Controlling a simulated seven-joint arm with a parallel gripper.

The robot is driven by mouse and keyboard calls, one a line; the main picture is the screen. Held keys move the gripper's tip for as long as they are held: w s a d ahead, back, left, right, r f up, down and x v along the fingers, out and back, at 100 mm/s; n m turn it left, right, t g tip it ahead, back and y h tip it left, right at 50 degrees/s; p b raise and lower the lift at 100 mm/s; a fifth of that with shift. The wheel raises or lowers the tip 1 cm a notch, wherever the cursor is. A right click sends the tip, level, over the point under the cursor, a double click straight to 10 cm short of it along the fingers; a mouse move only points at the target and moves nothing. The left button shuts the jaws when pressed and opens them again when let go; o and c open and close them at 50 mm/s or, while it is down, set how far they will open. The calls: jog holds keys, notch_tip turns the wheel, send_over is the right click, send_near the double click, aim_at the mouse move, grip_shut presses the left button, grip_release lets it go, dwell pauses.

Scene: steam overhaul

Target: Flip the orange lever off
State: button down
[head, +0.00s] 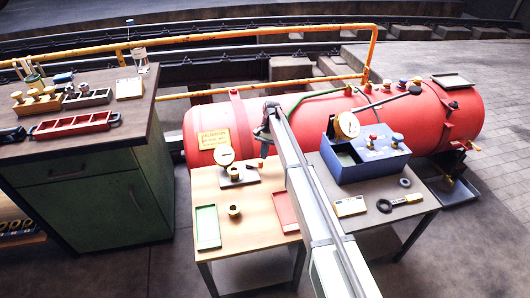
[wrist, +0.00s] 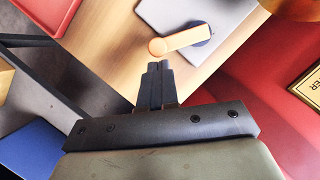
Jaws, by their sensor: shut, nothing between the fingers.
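In the wrist view, the orange lever (wrist: 178,41) is a short bar with a rounded end. It is joined to a dark round pivot (wrist: 203,27) on a light grey plate (wrist: 232,20). My gripper (wrist: 155,66) is shut and empty, its fingertips just below the lever's rounded end; I cannot tell whether they touch. In the head view, my gripper (head: 264,150) is over the back right of the wooden table (head: 215,262), beside the grey plate (head: 240,182). The lever is too small or hidden to make out clearly there.
A pressure gauge (head: 224,155) stands at the plate. The red tank (head: 430,115) lies close behind the table. A green tray (head: 208,227), a brass ring (head: 234,209) and a red tray (head: 286,211) are on the table. A blue box (head: 370,160) stands to the right.

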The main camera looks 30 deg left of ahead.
aim_at(260, 163)
jog(key=shift+s+d+m+y, duration=0.3)
jog(key=shift+s+d+m, duration=0.1)
jog(key=shift+m, duration=0.4)
jog(key=shift+s+d+m, duration=0.25)
jog(key=shift+s+m, duration=0.2)
jog(key=shift+m, duration=0.25)
jog(key=s+m+y, duration=0.1)
jog(key=s+m, duration=0.1)
jog(key=m, duration=0.1)
jog(key=shift+d+m+y, duration=0.3)
jog(key=shift+d+y, duration=0.1)
jog(key=s+m, duration=0.1)
jog(key=m, duration=0.1)
jog(key=s+m+t+y, duration=0.1)
jog(key=m, duration=0.1)
jog(key=shift+s+t, duration=0.3)
jog(key=shift+s, duration=0.1)
jog(key=shift+s+a, duration=0.25)
jog(key=shift+s, duration=0.1)
